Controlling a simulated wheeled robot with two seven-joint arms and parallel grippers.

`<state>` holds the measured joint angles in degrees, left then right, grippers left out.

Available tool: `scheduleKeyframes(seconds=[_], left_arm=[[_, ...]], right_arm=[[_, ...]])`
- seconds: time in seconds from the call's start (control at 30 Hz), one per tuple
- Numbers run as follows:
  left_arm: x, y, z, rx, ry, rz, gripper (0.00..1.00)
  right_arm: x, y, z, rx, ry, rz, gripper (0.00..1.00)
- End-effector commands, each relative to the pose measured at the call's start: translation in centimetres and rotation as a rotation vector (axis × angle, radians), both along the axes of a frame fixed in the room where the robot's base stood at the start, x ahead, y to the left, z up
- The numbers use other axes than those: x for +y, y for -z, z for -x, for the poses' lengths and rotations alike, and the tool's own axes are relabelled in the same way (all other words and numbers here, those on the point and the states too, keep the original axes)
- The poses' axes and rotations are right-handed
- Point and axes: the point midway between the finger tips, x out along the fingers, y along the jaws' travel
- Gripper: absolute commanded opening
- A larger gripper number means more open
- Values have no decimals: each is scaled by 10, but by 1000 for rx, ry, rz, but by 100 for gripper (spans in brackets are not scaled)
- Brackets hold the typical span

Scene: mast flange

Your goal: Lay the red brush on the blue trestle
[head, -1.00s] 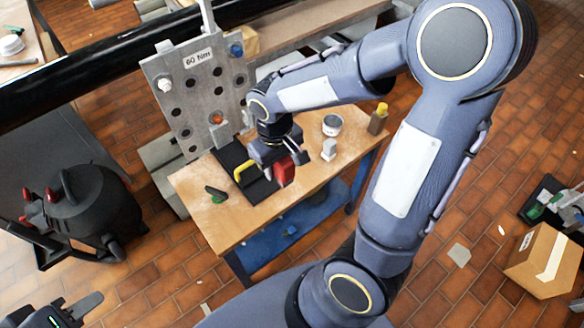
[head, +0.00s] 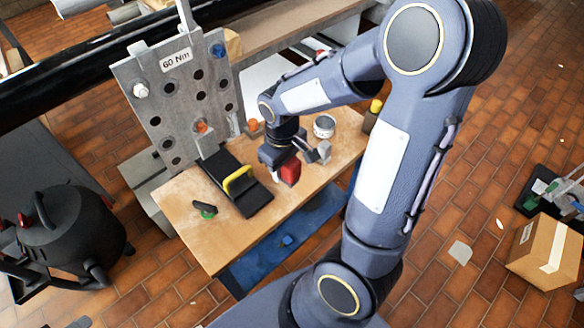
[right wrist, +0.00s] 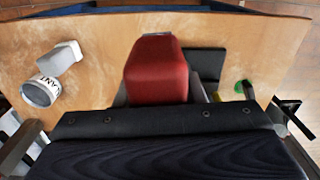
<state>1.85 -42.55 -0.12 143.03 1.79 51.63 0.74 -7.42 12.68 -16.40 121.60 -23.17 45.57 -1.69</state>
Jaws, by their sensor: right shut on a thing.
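The red brush (head: 290,172) is in my right gripper (head: 287,158), which is shut on it. It hangs over the wooden top of the bench, to the right of a black tray-like stand (head: 250,201). In the right wrist view the red brush (right wrist: 157,70) shows as a blunt red block above the wooden top; its far side is hidden. The bench with blue legs and a blue lower shelf (head: 262,254) is the only blue trestle-like thing I see. Only a dark tip of my left gripper (head: 78,322) shows at the bottom edge.
A grey plate marked 60 Nm (head: 152,88) stands upright at the bench's back left. A yellow handle (head: 238,180), a green-and-black tool (head: 205,210), a tin (head: 324,126), a grey block (head: 324,150) and a yellow-capped bottle (head: 373,114) are on the bench.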

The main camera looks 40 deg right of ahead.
Motion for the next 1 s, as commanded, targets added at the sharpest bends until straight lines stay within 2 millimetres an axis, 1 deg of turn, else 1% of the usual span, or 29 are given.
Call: scheduleKeyframes(seconds=[0.03,0.1,0.2,0.33,0.57,0.63,0.7,0.8,1.0], left_arm=[[0,1,0,0,0,0,36],[0,3,0,0,0,0,36],[0,6,0,0,0,0,36],[0,7,0,0,0,0,36],[0,8,0,0,0,0,36],[0,9,0,0,0,0,36],[0,10,0,0,0,0,36],[0,10,0,0,0,0,36],[0,10,0,0,0,0,36]], right_arm=[[-12,7,-8,3,8,0,11],[-25,18,-16,6,6,1,11],[-36,38,-25,6,4,0,11],[-48,54,-34,2,2,0,11],[-55,66,-40,1,2,-1,11],[-60,73,-43,1,2,-1,11],[-59,84,-42,4,-1,-1,11],[-59,96,-42,2,0,-1,11],[-59,96,-43,-1,0,-1,11]])
